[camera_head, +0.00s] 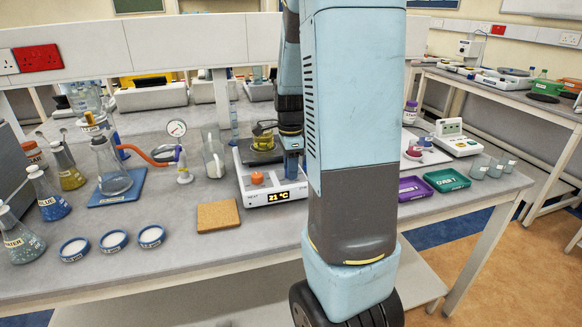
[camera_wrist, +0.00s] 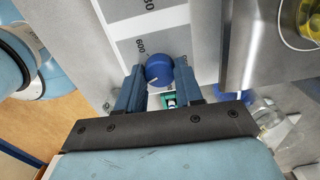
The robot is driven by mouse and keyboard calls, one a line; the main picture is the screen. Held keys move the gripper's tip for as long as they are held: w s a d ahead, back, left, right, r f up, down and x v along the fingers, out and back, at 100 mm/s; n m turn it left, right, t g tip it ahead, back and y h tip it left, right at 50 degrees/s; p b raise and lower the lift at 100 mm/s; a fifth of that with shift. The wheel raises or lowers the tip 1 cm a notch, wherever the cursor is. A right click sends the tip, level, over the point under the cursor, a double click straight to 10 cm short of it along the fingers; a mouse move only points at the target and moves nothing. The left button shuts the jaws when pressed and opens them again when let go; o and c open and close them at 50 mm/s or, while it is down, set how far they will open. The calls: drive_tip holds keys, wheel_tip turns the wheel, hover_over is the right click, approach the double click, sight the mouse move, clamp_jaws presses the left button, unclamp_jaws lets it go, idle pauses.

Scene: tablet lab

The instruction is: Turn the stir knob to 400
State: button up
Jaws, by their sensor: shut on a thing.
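The hotplate stirrer (camera_head: 272,192) stands on the bench in the head view, with an orange knob (camera_head: 257,177) and a display reading 21 °C. In the wrist view a blue round knob (camera_wrist: 159,66) sits on a grey panel with a printed scale; "600" shows at its upper left, and another label at its right is partly covered. My gripper (camera_wrist: 159,76) has one finger on each side of the blue knob and is shut on it. A small pale mark shows on the knob's lower part. In the head view my arm hides the blue knob.
A beaker of yellow liquid (camera_head: 263,140) stands on the stirrer's plate. A cork mat (camera_head: 218,215) lies to its left. Purple (camera_head: 414,188) and green (camera_head: 447,180) trays lie to the right. Flasks and a gauge (camera_head: 177,128) stand at the left.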

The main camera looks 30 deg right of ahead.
drive_tip(key=shift+w, duration=0.1)
drive_tip(key=o, duration=1)
drive_tip(key=shift+o, duration=0.2)
drive_tip(key=shift+r, duration=0.1)
wheel_tip(320, 180, up, 14)
drive_tip(key=shift+f, duration=0.2)
drive_tip(key=s+a+r+n+t, duration=0.2)
drive_tip(key=s+a+n, duration=0.6)
drive_tip(key=n, duration=0.3)
drive_tip(key=s+a+r+n+t, duration=0.1)
drive_tip(key=s+a+n+t, duration=0.2)
drive_tip(key=s+a+n, duration=0.5)
drive_tip(key=s+n, duration=0.1)
drive_tip(key=n, duration=0.1)
drive_tip(key=shift+s+r+n+t, duration=0.3)
drive_tip(key=shift+s+r+n, duration=0.05)
drive_tip(key=shift+n, duration=0.05)
